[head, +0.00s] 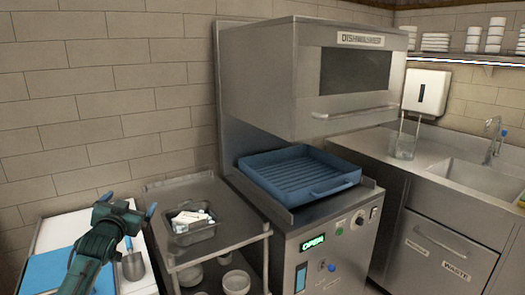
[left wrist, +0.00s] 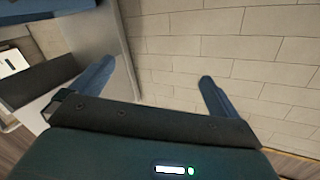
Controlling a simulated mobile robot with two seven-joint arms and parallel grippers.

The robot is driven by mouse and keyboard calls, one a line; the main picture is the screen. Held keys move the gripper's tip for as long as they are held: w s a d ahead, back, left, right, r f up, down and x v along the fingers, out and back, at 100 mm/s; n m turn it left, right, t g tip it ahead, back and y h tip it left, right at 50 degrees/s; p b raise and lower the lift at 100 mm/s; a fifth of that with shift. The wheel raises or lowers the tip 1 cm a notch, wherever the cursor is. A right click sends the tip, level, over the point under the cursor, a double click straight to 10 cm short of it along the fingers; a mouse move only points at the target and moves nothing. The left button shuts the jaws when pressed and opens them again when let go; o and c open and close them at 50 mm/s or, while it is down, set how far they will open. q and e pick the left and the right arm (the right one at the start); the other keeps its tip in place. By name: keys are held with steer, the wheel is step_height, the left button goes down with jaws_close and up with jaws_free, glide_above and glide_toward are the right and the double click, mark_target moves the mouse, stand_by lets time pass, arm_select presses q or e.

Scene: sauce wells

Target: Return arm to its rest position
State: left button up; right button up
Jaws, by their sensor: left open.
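My left arm reaches in from the lower left of the head view. Its gripper (head: 129,204) is raised in front of the brick wall, over the area between the white counter and the metal cart. In the left wrist view the gripper (left wrist: 153,86) shows two blue fingers spread wide. Nothing is between them, and the brick wall is behind. My right gripper is in neither view.
A metal scoop (head: 133,266) and a blue board (head: 42,272) are on the white counter (head: 62,230). The metal cart (head: 215,187) holds a pan (head: 195,236) of white items. A blue rack (head: 300,172) sits in the dishwasher (head: 285,75), whose hood is up. A sink stands at right.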

arm_select(q)
steer(key=s+d+f+m+g+h, duration=0.1)
steer(key=s+d+f+g+h, duration=0.1)
steer(key=s+d+f, duration=0.6)
steer(key=s+d+f+g+h, duration=0.1)
steer(key=s+d+f, duration=0.4)
steer(key=s+f, duration=0.65)
steer(key=s+d+f+g, duration=0.1)
steer(key=s+d+f, duration=0.1)
steer(key=s, duration=0.4)
steer(key=s+d+f+g+h, duration=0.1)
steer(key=s+d+f, duration=0.1)
steer(key=s, duration=0.5)
steer(key=s+d+f+g+h, duration=0.1)
steer(key=s+d+f, duration=0.1)
steer(key=s+d, duration=0.2)
steer(key=s, duration=0.3)
steer(key=shift+d+f+n, duration=0.25)
steer(key=shift+f+n, duration=0.05)
steer(key=shift+f, duration=0.05)
